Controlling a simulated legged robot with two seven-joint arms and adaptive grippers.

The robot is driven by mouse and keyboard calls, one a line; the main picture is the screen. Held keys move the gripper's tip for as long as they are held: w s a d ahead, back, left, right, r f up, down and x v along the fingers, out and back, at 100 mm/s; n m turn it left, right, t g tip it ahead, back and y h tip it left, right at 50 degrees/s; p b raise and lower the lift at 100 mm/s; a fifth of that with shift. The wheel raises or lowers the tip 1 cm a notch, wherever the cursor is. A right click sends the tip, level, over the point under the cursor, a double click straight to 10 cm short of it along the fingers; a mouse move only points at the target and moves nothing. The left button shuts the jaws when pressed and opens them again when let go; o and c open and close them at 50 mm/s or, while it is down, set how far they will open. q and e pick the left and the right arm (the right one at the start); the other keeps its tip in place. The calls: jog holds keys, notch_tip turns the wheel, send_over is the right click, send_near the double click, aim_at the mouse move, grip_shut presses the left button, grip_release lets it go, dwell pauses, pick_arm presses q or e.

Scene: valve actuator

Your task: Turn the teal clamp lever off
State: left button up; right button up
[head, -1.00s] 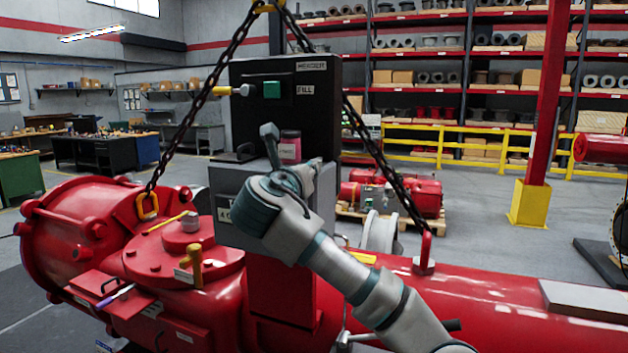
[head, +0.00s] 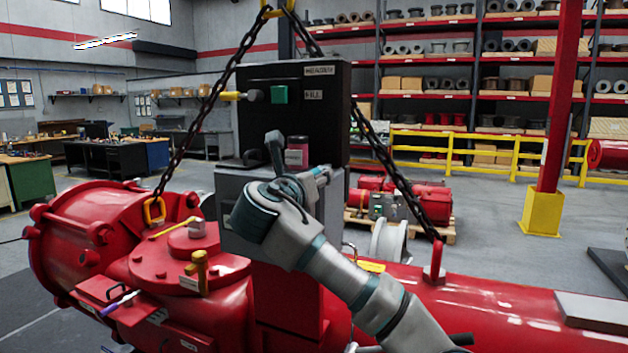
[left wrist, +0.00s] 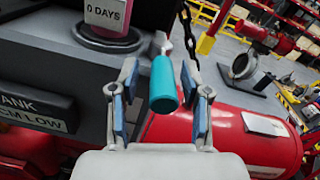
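In the left wrist view, the teal clamp lever (left wrist: 163,85) shows as a short cylindrical handle on a thin pale stem. My left gripper (left wrist: 160,105) is open, with blue-padded fingers on either side of the handle. Gaps show on both sides, so neither finger appears to touch it. In the head view, the arm comes up from the lower right, and my left gripper (head: 322,173) is at the right side of the grey box (head: 228,183), small and partly hidden. The lever cannot be made out there. My right gripper is in neither view.
A pink-labelled jar (head: 297,152) stands on the box, by the black panel (head: 330,110) with a teal square button (head: 279,94). A chain (head: 385,165) hangs to the right. Red machinery (head: 480,310) lies below and around the box.

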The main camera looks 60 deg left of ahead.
pick_arm(q)
jog(key=shift+s, duration=0.2)
jog(key=shift+s+d+r, duration=0.1)
jog(key=shift+s+d, duration=0.1)
jog(key=shift+s, duration=0.1)
jog(key=v, duration=1)
jog(key=shift+s+d, duration=0.15)
jog(key=shift+d, duration=0.25)
jog(key=shift+f, duration=0.25)
